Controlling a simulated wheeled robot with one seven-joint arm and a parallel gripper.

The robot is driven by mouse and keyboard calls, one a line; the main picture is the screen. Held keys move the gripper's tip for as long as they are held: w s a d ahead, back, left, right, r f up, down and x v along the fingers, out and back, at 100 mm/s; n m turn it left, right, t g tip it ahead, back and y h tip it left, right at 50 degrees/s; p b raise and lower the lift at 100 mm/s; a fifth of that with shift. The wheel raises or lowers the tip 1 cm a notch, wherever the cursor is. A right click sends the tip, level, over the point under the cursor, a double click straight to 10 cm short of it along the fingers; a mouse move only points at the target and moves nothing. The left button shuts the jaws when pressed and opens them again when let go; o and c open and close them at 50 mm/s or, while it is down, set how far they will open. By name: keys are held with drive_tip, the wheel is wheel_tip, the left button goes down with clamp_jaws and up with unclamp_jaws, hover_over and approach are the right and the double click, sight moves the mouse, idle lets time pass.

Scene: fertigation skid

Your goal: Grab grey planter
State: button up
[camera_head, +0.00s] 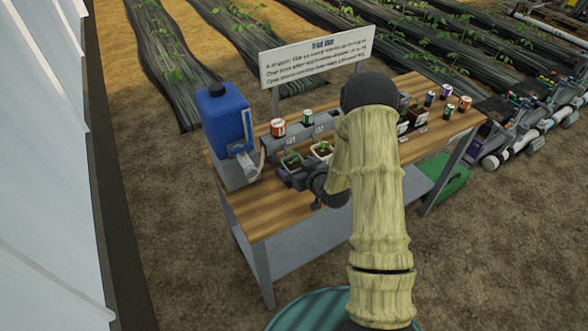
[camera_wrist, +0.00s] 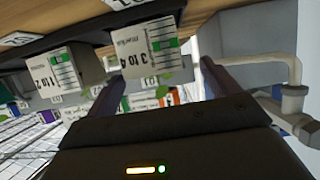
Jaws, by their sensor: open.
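Two small square planters with green seedlings stand on the wooden bench. The left one, a grey planter (camera_head: 291,161), is just beyond my gripper (camera_head: 297,177); the paler one (camera_head: 321,149) is to its right, partly hidden by my arm. The wrist view is upside down. There a grey planter with a label reading 3 to 4 (camera_wrist: 160,53) lies ahead, between the two dark fingers of my gripper (camera_wrist: 165,80), which are open. A second labelled planter (camera_wrist: 65,75) is to the left, outside the fingers. I see no finger closed on either planter.
A blue jug (camera_head: 224,122) and a pale pipe fitting (camera_wrist: 292,95) are close beside the gripper. Cans (camera_head: 278,127) stand behind on a grey ledge. A sign (camera_head: 316,60) stands at the back. The bench's front left (camera_head: 265,220) is clear.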

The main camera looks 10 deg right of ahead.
sight(290, 161)
drive_tip(key=shift+d+p+x, duration=0.1)
drive_tip(key=shift+p+x, duration=0.25)
drive_tip(key=shift+x, duration=0.95)
drive_tip(key=shift+d+p+x, duration=0.15)
drive_tip(key=shift+p+x, duration=0.2)
drive_tip(key=shift+x, duration=0.95)
drive_tip(key=c, duration=1.1)
drive_tip(key=shift+r, duration=0.1)
wheel_tip(290, 161, up, 10)
drive_tip(key=shift+f+b, duration=0.1)
drive_tip(key=shift+b, duration=0.45)
